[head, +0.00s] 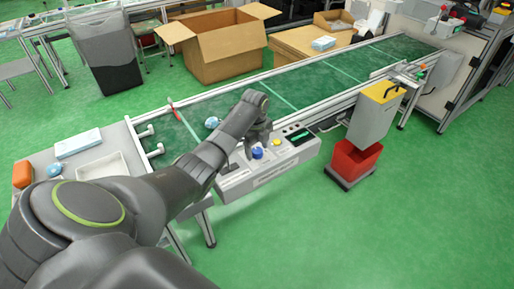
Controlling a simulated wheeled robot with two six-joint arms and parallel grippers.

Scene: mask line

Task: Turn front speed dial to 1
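A pale grey control box (268,174) is fixed to the near side of the green conveyor. On its top are a blue knob (257,153), a yellow knob or button (277,142) and a dark display panel (298,136). The dial's markings are too small to read. My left arm reaches across from the lower left, and its gripper (258,140) points down over the box, close behind the blue knob. Its fingertips are too small and partly hidden, so its opening and any contact with a knob cannot be told. My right gripper is out of view.
The green conveyor belt (345,68) runs to the back right, with a blue item (212,122) on it. A side table (50,146) stands at the left. A red bin (354,160) sits under a grey and yellow unit (374,112). An open cardboard box (222,55) stands behind. Green floor is clear in front.

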